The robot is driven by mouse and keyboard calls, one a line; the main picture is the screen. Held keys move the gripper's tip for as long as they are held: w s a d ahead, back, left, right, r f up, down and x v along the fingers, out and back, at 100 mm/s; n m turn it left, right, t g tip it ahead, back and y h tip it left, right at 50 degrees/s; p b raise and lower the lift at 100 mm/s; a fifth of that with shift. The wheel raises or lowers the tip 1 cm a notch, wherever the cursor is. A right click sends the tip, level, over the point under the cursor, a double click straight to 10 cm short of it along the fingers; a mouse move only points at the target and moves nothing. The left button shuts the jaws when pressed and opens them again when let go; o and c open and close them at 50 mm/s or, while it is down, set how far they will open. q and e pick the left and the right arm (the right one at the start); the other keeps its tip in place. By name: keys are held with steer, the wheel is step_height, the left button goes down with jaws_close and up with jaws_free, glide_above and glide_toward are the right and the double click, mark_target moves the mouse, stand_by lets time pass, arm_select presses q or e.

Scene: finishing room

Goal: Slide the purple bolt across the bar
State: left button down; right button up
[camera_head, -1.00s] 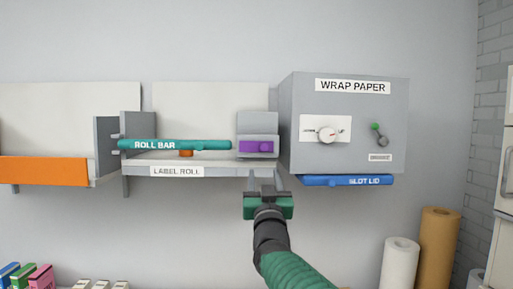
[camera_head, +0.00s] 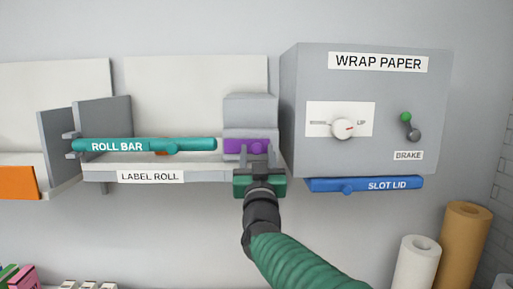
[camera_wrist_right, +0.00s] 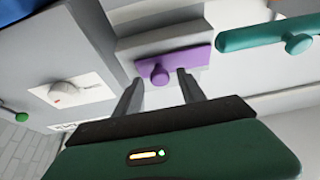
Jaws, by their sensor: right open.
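The purple bolt (camera_head: 235,146) with its round knob sits on the grey block at the right end of the label roll shelf. The teal roll bar (camera_head: 140,145) lies level to its left, with a gap between bar and bolt. My right gripper (camera_head: 258,157) is open just in front of the bolt's knob. In the right wrist view the purple bolt (camera_wrist_right: 190,60) lies beyond the two parted fingers (camera_wrist_right: 160,88), its knob between their tips in the picture; contact cannot be told. The roll bar (camera_wrist_right: 255,33) shows at upper right there. My left gripper is out of view.
The grey wrap paper box (camera_head: 385,100) stands close to the right of the bolt, with a dial and a brake lever (camera_head: 409,126). A blue slot lid (camera_head: 335,185) juts below it.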

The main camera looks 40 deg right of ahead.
steer(key=shift+d+f, duration=0.3)
steer(key=shift+d, duration=0.55)
steer(key=shift+c, duration=1.2)
steer(key=shift+w+a+r, duration=0.1)
steer(key=shift+w+a, duration=0.05)
steer(key=shift+a, duration=0.25)
steer(key=shift+w+a+r, duration=0.1)
steer(key=shift+a, duration=0.3)
jaws_close()
steer(key=shift+s+d, duration=0.3)
steer(key=shift+d, duration=0.05)
steer(key=shift+a+r, duration=0.15)
